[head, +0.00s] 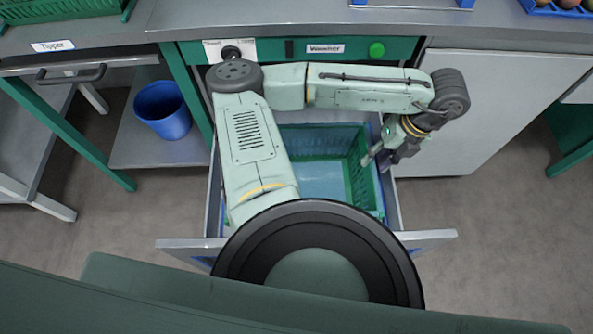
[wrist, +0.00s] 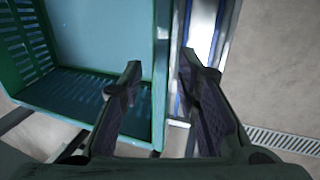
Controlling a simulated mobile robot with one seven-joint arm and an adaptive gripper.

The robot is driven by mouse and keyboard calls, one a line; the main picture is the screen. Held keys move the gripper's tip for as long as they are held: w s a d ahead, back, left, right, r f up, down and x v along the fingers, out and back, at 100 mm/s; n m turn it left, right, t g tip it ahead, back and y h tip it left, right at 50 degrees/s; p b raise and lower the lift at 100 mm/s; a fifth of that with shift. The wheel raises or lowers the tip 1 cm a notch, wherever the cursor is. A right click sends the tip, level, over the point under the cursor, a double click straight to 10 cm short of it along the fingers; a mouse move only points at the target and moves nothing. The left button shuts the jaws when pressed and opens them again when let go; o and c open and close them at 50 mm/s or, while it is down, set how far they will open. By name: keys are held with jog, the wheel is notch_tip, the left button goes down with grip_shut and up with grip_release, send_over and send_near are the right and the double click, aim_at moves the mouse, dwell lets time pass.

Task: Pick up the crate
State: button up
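The green slatted crate (head: 357,168) sits in an open drawer; its visible light-blue floor is bare. My arm hides part of its left and near sides in the head view. My gripper (head: 376,165) points down at the crate's right wall. In the wrist view my gripper (wrist: 162,64) is open, with one finger over the inside of the crate (wrist: 161,85) and the other outside its wall. The wall runs between the fingers. I cannot tell whether either finger touches it.
The grey drawer (head: 397,212) leaves a narrow gap beside the crate. A white cabinet (head: 480,110) stands to the right, under the worktop (head: 490,25). A blue bin (head: 163,110) stands on a low shelf at left. Open floor (head: 510,240) lies at right.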

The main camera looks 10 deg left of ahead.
aim_at(363, 172)
jog(key=x, duration=0.9)
jog(key=shift+p, duration=0.35)
jog(key=shift+c, duration=0.2)
grip_shut()
dwell(0.3)
